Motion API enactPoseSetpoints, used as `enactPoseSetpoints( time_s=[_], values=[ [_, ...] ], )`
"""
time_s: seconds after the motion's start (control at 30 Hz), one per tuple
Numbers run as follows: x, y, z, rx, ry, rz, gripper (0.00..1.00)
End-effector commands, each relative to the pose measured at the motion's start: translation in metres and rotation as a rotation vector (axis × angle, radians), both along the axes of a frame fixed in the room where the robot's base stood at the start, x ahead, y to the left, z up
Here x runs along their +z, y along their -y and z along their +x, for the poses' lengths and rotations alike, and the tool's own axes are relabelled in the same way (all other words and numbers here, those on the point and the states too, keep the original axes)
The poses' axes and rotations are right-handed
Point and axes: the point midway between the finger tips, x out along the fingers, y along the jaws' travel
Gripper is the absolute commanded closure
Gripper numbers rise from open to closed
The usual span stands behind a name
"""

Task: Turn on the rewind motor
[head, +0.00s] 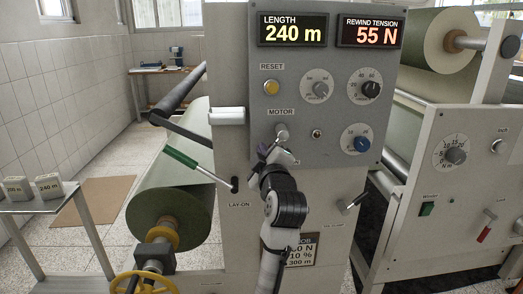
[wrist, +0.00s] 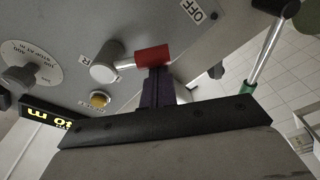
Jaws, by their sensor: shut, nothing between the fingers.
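The motor switch (head: 282,131) sits under the MOTOR label on the grey panel, and its lower part is hidden by my gripper (head: 263,150) in the head view. In the wrist view the switch has a round metal hub (wrist: 106,66) and a lever ending in a red grip (wrist: 152,56). The lever points away from the hub, with an OFF label (wrist: 199,12) printed beyond the red grip. My gripper's dark fingers (wrist: 157,74) are shut and empty, with their tips right at the red grip; I cannot tell whether they touch.
The green lay-on lever (head: 182,158) stands left of my arm. Displays (head: 292,30) read 240 m and 55 N.

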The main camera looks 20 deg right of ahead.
Motion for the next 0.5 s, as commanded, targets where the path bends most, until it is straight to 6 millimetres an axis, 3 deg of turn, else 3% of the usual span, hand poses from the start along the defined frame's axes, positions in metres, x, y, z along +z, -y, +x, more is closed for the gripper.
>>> enactPoseSetpoints(
  time_s=[0.5],
  values=[
    [-0.0037,0.0027,-0.001,0.0,-0.02,-0.07,1.0]
  ],
)
